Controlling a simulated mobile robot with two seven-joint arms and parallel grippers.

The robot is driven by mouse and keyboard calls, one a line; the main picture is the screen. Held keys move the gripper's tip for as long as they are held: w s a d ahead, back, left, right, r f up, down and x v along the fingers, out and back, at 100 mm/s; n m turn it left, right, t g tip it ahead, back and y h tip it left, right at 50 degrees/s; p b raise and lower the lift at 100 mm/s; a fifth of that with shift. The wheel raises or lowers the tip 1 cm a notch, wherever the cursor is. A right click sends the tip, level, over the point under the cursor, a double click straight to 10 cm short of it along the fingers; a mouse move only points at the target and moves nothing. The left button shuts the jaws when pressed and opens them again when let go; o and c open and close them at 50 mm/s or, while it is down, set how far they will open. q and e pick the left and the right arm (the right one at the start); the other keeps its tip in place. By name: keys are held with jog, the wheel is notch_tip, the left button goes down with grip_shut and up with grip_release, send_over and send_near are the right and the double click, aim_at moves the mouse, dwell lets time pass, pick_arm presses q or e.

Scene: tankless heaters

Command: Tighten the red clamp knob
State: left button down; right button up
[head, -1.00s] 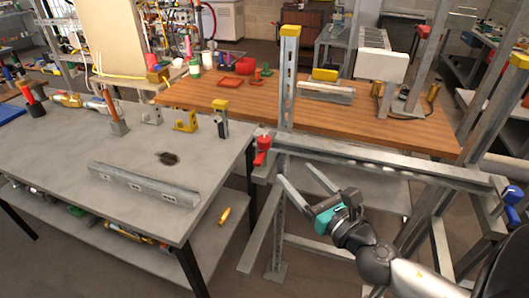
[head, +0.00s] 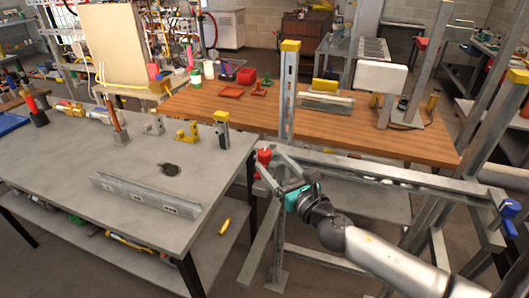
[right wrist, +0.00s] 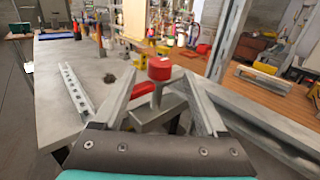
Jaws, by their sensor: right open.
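The red clamp knob (head: 264,155) sits on a red clamp at the left end of the steel frame's horizontal rail (head: 370,172). In the right wrist view the knob (right wrist: 159,68) is a red cylinder on a grey stem, with a red clamp part (right wrist: 143,90) below it. My right gripper (head: 268,165) is open, with its two grey fingers reaching to the clamp. In the right wrist view the knob shows between the fingertips (right wrist: 157,78), with a gap at each side. Whether a finger touches it cannot be told. My left gripper is not in view.
A grey workbench (head: 80,165) with a slotted steel rail (head: 145,193) stands left of the clamp. A wooden table (head: 225,105) is behind it. An upright post (head: 288,95) rises beside the knob. A blue clamp (head: 510,208) is at the rail's right end.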

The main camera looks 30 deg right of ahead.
aim_at(268, 158)
jog(key=shift+w, duration=2.75)
grip_shut()
